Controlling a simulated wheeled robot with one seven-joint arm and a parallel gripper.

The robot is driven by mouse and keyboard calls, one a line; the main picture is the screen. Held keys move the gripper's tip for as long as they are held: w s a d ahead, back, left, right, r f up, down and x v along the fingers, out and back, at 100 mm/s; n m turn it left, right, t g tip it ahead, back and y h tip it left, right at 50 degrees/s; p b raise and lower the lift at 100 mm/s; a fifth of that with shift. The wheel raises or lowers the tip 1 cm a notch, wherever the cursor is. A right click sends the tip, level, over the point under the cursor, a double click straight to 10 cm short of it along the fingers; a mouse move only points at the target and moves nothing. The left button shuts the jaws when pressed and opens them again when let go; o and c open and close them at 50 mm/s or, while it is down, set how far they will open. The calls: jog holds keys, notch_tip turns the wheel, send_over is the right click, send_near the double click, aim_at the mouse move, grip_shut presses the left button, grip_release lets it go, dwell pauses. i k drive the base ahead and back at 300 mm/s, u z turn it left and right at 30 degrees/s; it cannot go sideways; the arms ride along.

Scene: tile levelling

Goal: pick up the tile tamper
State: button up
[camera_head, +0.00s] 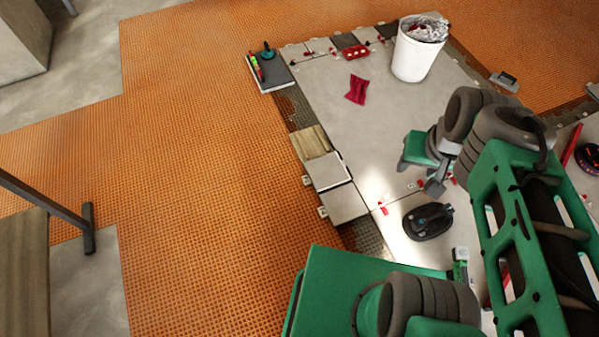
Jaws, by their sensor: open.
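A dark oval tool with a raised handle (428,221), which looks like the tile tamper, lies on the pale tiled floor at the lower right. I see a gap between the gripper and the tool. The gripper's fingers are small and partly hidden, and its height above the floor is hard to tell.
A white bucket (414,58) stands at the back. A red cloth (357,89) lies on the tiles. A dark board (270,77) holds small tools at the upper left. Loose tiles (326,172) line the left edge. A round black device (589,157) lies at the far right.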

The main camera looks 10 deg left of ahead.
aim_at(459, 272)
jog(key=u, duration=0.35)
jog(key=i, duration=0.45)
jog(key=z, duration=2.1)
jog(key=k, duration=1.15)
jog(key=z, duration=0.5)
jog(key=i, duration=1.45)
jog(key=u, duration=0.4)
